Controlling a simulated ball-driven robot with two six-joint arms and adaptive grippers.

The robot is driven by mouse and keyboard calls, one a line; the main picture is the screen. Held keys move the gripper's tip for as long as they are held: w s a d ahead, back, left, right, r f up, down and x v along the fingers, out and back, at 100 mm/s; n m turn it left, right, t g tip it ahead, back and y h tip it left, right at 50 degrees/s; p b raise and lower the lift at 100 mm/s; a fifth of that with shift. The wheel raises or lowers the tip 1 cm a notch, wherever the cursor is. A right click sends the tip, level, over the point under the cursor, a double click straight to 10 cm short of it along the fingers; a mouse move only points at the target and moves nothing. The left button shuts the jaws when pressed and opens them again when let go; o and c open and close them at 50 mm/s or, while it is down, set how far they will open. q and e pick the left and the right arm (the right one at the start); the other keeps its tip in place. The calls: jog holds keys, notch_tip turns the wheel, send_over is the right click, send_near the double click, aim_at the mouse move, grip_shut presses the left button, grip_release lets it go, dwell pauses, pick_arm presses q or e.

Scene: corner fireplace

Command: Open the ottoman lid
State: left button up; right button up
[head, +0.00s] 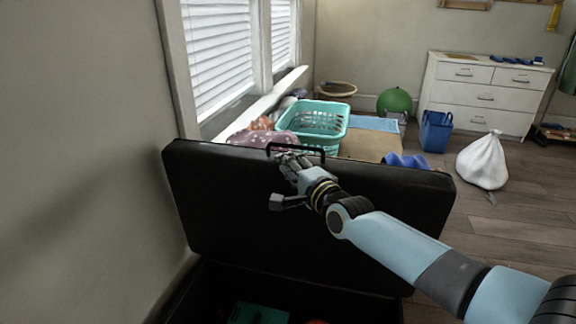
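The black ottoman lid (225,205) stands raised and steeply tilted, with its inner face towards me. A dark handle (310,149) shows at its top edge. The ottoman box (215,285) is open below, with a green item (258,314) inside. My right gripper (290,160) is at the upper middle of the lid, right beside the handle. I cannot tell whether its fingers touch the handle or are closed on it. My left gripper is out of view.
A teal laundry basket (318,119) and clothes lie behind the lid. A white dresser (485,95), a blue bin (435,132) and a white bag (483,162) stand at the right. A wall and window (218,55) border the left. Floor (515,215) is clear at right.

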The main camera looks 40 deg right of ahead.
jog(key=s, duration=1.2)
jog(key=shift+a+r, duration=0.2)
jog(key=shift+a, duration=0.25)
jog(key=shift+c, duration=0.4)
